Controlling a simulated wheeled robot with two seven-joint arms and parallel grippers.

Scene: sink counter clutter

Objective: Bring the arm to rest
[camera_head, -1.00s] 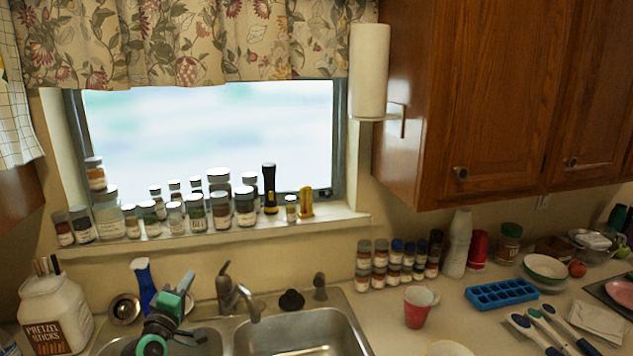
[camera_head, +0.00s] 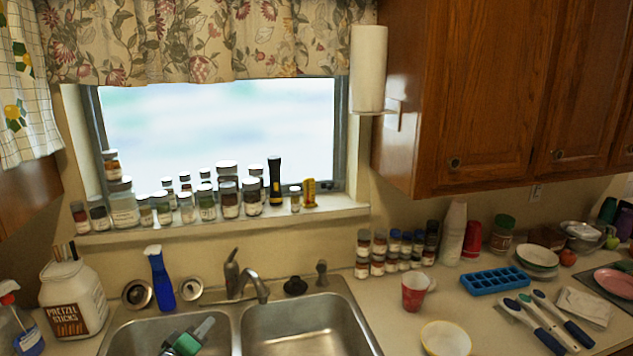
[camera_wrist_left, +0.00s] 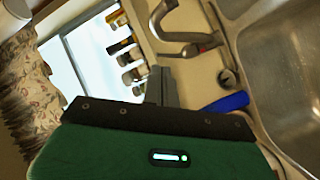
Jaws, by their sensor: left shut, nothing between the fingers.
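My left gripper (camera_head: 205,328) is at the bottom edge of the head view, over the left sink basin (camera_head: 125,330). Its green body and grey fingers show, and the fingers are shut with nothing between them. In the left wrist view the closed fingers (camera_wrist_left: 161,86) point toward the window sill and the faucet side. Most of my left arm is below the frame. My right gripper is in neither view.
The faucet (camera_head: 245,282) stands behind the basins. A red cup (camera_head: 413,293), a bowl (camera_head: 446,338) and a blue ice tray (camera_head: 495,281) are on the right counter. The right basin (camera_head: 300,325) looks empty.

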